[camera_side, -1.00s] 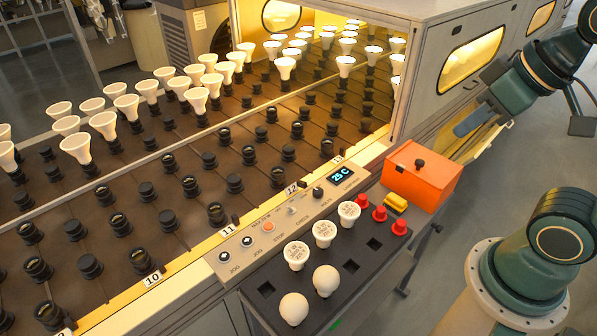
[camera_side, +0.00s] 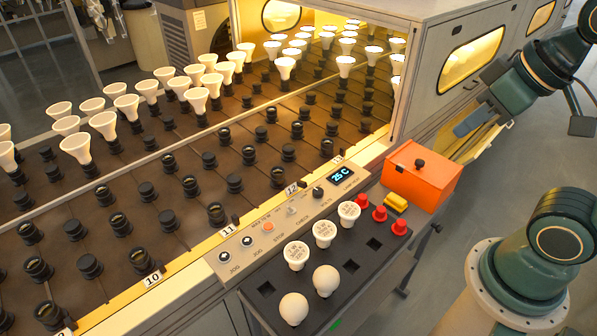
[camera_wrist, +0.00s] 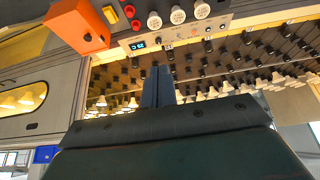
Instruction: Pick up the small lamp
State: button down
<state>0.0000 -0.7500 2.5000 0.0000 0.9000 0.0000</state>
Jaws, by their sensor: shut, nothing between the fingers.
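Two round white bulbs (camera_side: 294,309) and (camera_side: 326,280) stand at the near end of the dark tray (camera_side: 340,299) in the side view. Three white lamps with printed faces (camera_side: 296,255), (camera_side: 324,234) and (camera_side: 349,213) stand in a row behind them; they also show in the wrist view (camera_wrist: 178,15). I cannot tell which one is the small lamp. My gripper (camera_wrist: 158,72) is shut and empty, its fingers together in the wrist view. In the side view it is at the far right (camera_side: 464,128), beside the machine and well away from the tray.
A control panel (camera_side: 275,228) borders the conveyor, which carries dark sockets and several white lamps (camera_side: 104,124). The lit tunnel (camera_side: 335,80) is behind.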

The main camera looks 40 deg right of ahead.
jog(key=shift+c, duration=2.3)
grip_release()
jog(key=shift+w, duration=0.15)
jog(key=w+a+f+n+g+y, duration=0.1)
jog(key=w+a+f+n+g, duration=0.1)
jog(key=w+f+n, duration=0.6)
jog(key=w+f+y, duration=0.1)
jog(key=w+f, duration=0.2)
jog(key=f, duration=0.3)
jog(key=w+f+n, duration=0.1)
jog(key=w+f, duration=0.1)
jog(key=f, duration=0.4)
jog(key=w+a+f+n+y, duration=0.1)
jog(key=w+f, duration=0.2)
jog(key=f, duration=0.3)
jog(key=shift+w+f+g+y, duration=0.3)
jog(key=shift+w+f+g, duration=0.05)
jog(key=shift+f+g, duration=0.05)
jog(key=shift+a+f, duration=0.1)
